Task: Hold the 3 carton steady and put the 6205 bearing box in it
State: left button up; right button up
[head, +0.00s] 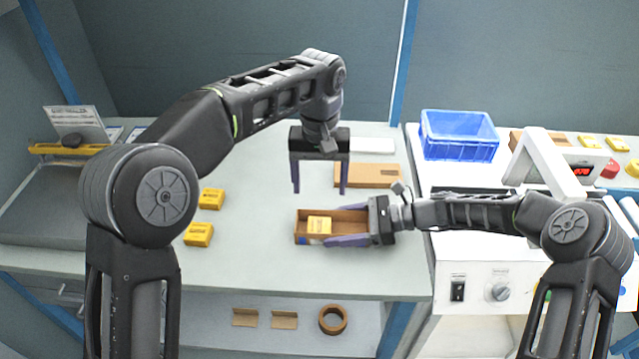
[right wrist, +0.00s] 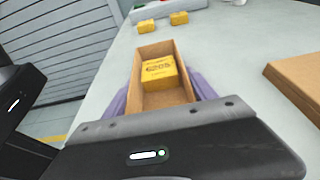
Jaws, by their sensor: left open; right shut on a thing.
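The open brown carton (head: 301,238) sits on the grey bench, and it also shows in the right wrist view (right wrist: 146,53). The yellow 6205 bearing box (head: 319,224) is inside the carton; in the right wrist view its label reads 6205 (right wrist: 158,72). My right gripper (head: 345,226) is shut on the carton, one finger along each long side. My left gripper (head: 320,190) is open and empty, above and just behind the carton, pointing down. The carton's number is not readable.
Two yellow boxes (head: 211,198) (head: 198,235) stand on the bench left of the carton. A flat brown carton (head: 367,175) lies behind it. A blue crate (head: 459,136) and a white machine (head: 480,287) are at the right. A tape roll (head: 333,320) lies on the lower shelf.

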dwell(0.4)
jog(key=o, duration=1.1)
jog(key=shift+c, duration=0.2)
jog(key=shift+d, duration=0.15)
jog(key=v, duration=1.1)
jog(key=shift+d+r, duration=0.15)
jog(key=shift+d, duration=0.2)
